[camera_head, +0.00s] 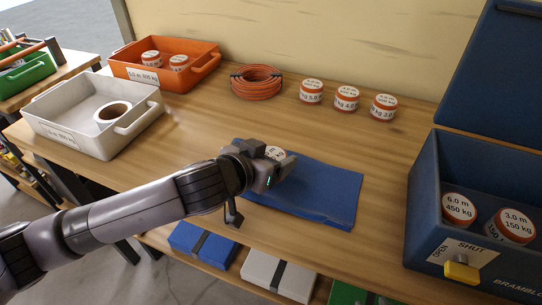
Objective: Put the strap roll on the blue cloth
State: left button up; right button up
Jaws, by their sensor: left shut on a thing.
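The blue cloth (325,190) lies flat on the wooden bench, near its front edge in the middle. My left gripper (278,164) reaches in from the left and is over the left part of the cloth. It is shut on a strap roll (275,152), whose white labelled top shows just behind the gripper. The roll's lower part is hidden by the gripper, so I cannot tell whether it touches the cloth. My right gripper is not in view.
Behind are an orange hose coil (256,82) and three more rolls (346,98). At left are a white tray (62,138) holding a white ring and an orange tray (134,72) with two rolls. A blue open box (419,205) holding rolls stands at right.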

pick_arm(q)
jog(key=shift+s+f, duration=0.1)
jog(key=shift+f, duration=0.7)
jog(key=o, duration=1.2)
jog(key=shift+f, duration=0.15)
jog(key=shift+a+r, duration=0.15)
jog(key=shift+r, duration=0.55)
jog(key=v, duration=1.2)
jog(key=shift+r, duration=0.25)
